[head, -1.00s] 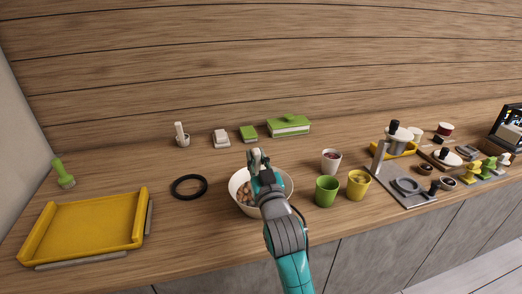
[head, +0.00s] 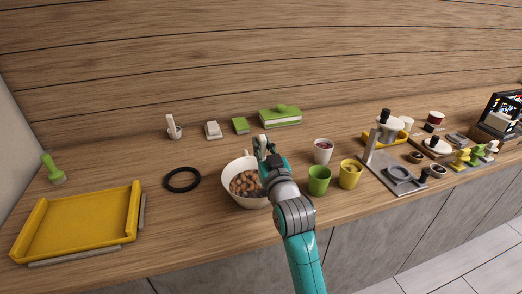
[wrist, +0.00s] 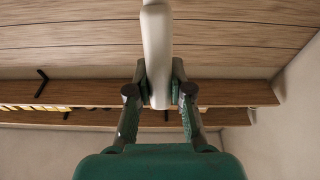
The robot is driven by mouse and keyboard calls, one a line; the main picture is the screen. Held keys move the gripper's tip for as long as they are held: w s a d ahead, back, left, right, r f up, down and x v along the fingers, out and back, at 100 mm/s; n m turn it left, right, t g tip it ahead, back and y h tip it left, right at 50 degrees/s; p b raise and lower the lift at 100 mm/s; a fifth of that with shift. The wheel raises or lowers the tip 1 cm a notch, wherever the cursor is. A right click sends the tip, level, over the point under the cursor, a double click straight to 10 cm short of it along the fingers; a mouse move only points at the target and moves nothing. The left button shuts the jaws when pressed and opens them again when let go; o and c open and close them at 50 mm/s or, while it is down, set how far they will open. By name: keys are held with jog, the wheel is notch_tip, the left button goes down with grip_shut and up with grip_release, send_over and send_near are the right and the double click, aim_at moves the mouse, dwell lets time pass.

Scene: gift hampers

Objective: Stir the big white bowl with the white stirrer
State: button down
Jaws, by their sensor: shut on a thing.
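The big white bowl (head: 232,172) stands on the counter, with brown round pieces (head: 246,184) in it. My gripper (head: 264,146) is above the bowl's back right part, and my arm hides the bowl's right side. In the wrist view my gripper (wrist: 160,90) is shut on the white stirrer (wrist: 157,50), a pale smooth rod that runs between the fingers and out of the top of the picture. In the head view the stirrer is mostly hidden by the gripper; I cannot tell whether its end touches the pieces.
A green cup (head: 319,181), a yellow cup (head: 350,174) and a white cup (head: 323,151) stand close to the bowl's right. A small white cup with a stick (head: 173,128) stands behind. A press stand (head: 392,174) is farther right.

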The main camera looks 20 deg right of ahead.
jog(key=shift+s+a, duration=0.25)
jog(key=shift+a, duration=1.2)
jog(key=shift+s+a, duration=0.2)
jog(key=shift+a, duration=1.2)
jog(key=shift+s+d, duration=0.25)
jog(key=shift+s, duration=0.3)
jog(key=shift+s+d, duration=0.2)
jog(key=shift+s, duration=0.3)
